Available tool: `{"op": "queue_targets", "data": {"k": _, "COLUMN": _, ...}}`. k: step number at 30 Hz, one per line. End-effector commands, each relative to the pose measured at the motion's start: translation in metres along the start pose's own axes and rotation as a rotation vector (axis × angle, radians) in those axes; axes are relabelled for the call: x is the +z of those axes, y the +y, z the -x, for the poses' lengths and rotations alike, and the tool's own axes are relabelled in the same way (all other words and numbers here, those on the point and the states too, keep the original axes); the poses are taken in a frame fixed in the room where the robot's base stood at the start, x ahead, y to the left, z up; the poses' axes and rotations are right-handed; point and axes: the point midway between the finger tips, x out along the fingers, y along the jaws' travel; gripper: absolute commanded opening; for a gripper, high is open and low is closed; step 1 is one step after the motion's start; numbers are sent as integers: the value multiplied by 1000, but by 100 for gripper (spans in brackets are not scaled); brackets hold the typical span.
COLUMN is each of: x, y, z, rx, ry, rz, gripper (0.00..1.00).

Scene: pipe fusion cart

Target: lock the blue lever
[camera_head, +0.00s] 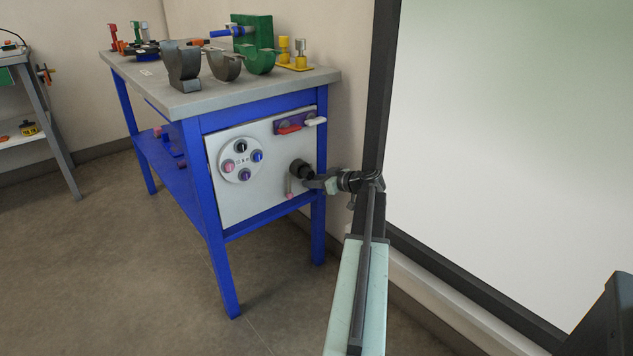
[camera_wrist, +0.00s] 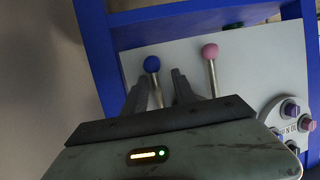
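The blue lever (camera_wrist: 152,65) has a blue ball on a thin metal shaft and is mounted on the light grey panel (camera_head: 258,202) at the end of the workbench. In the wrist view my gripper (camera_wrist: 159,84) is open, with one dark finger on each side of the blue lever's shaft. I see a gap between the shaft and the right finger; whether the left finger touches it is unclear. In the head view my gripper (camera_head: 303,170) is at the right part of the panel and hides the blue lever.
A pink-balled lever (camera_wrist: 210,52) stands just right of my gripper in the wrist view, and shows in the head view (camera_head: 289,189). A round dial plate with several knobs (camera_head: 241,160) is left of it. Red and white handles (camera_head: 289,129) sit above. A wall (camera_head: 348,120) is close on the right.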

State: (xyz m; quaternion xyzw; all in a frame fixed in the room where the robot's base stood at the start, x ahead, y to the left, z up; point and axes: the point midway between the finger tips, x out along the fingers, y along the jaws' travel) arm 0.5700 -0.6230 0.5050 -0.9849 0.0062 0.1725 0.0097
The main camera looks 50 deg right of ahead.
Motion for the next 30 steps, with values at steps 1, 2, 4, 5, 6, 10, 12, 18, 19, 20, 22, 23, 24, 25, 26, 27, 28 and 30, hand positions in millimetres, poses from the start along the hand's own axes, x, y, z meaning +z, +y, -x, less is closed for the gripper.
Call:
{"op": "queue_targets", "data": {"k": 1, "x": 1, "y": 2, "z": 2, "rx": 4, "ry": 0, "rz": -1, "gripper": 33}}
{"op": "queue_targets", "data": {"k": 2, "x": 1, "y": 3, "z": 3, "rx": 5, "ry": 0, "rz": -1, "gripper": 33}}
{"op": "queue_targets", "data": {"k": 4, "x": 1, "y": 4, "z": 4, "rx": 8, "ry": 0, "rz": -2, "gripper": 33}}
{"op": "queue_targets", "data": {"k": 5, "x": 1, "y": 5, "z": 4, "rx": 9, "ry": 0, "rz": -2, "gripper": 33}}
{"op": "queue_targets", "data": {"k": 6, "x": 1, "y": 5, "z": 5, "rx": 10, "ry": 0, "rz": -2, "gripper": 33}}
{"op": "queue_targets", "data": {"k": 10, "x": 1, "y": 6, "z": 12, "rx": 12, "ry": 0, "rz": -3, "gripper": 33}}
{"op": "queue_targets", "data": {"k": 12, "x": 0, "y": 5, "z": 20, "rx": 13, "ry": 0, "rz": -3, "gripper": 33}}
{"op": "queue_targets", "data": {"k": 18, "x": -2, "y": 4, "z": 59, "rx": 12, "ry": 0, "rz": -4, "gripper": 33}}
{"op": "queue_targets", "data": {"k": 19, "x": -2, "y": 4, "z": 65, "rx": 12, "ry": 1, "rz": -3, "gripper": 33}}
{"op": "queue_targets", "data": {"k": 20, "x": -2, "y": 4, "z": 70, "rx": 12, "ry": 1, "rz": -3, "gripper": 33}}
{"op": "queue_targets", "data": {"k": 22, "x": -1, "y": 3, "z": 79, "rx": 10, "ry": 1, "rz": -3, "gripper": 33}}
{"op": "queue_targets", "data": {"k": 23, "x": 0, "y": 3, "z": 82, "rx": 9, "ry": 1, "rz": -2, "gripper": 33}}
{"op": "queue_targets", "data": {"k": 24, "x": 0, "y": 3, "z": 83, "rx": 9, "ry": 1, "rz": -2, "gripper": 33}}
{"op": "queue_targets", "data": {"k": 25, "x": 1, "y": 3, "z": 84, "rx": 9, "ry": 1, "rz": -2, "gripper": 33}}
{"op": "queue_targets", "data": {"k": 26, "x": 1, "y": 4, "z": 84, "rx": 8, "ry": 1, "rz": -2, "gripper": 33}}
{"op": "queue_targets", "data": {"k": 27, "x": 1, "y": 4, "z": 83, "rx": 8, "ry": 1, "rz": -2, "gripper": 33}}
{"op": "queue_targets", "data": {"k": 28, "x": 2, "y": 4, "z": 83, "rx": 8, "ry": 1, "rz": -2, "gripper": 33}}
{"op": "queue_targets", "data": {"k": 30, "x": 2, "y": 4, "z": 83, "rx": 8, "ry": 1, "rz": -2, "gripper": 33}}
